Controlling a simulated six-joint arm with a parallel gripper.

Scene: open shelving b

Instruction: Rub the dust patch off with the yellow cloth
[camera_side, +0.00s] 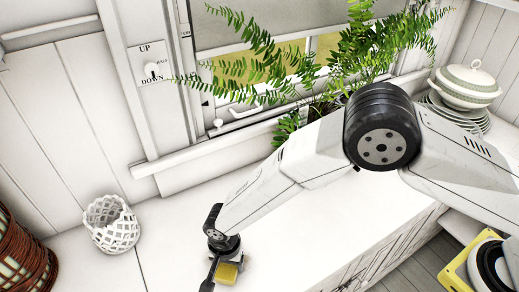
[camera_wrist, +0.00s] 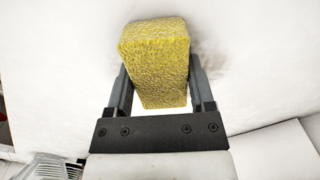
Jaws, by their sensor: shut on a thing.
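The yellow cloth (camera_wrist: 155,60) looks like a thick, rough-textured block in the wrist view. My gripper (camera_wrist: 158,85) is shut on it, with one dark finger on each side. In the side view the cloth (camera_side: 228,273) shows at my gripper (camera_side: 225,266), low over the white counter near the bottom edge. A faint greyish-brown smudge, the dust patch (camera_wrist: 204,70), shows on the white surface just right of the cloth in the wrist view. The cloth may hide part of it. I cannot tell whether the cloth touches the surface.
A white lattice basket (camera_side: 111,224) stands on the counter to the left, with a brown wicker basket (camera_side: 22,255) beyond it. A fern (camera_side: 345,60) stands by the window. A lidded tureen (camera_side: 466,86) sits on plates at the right. The counter (camera_side: 300,225) right of my gripper is clear.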

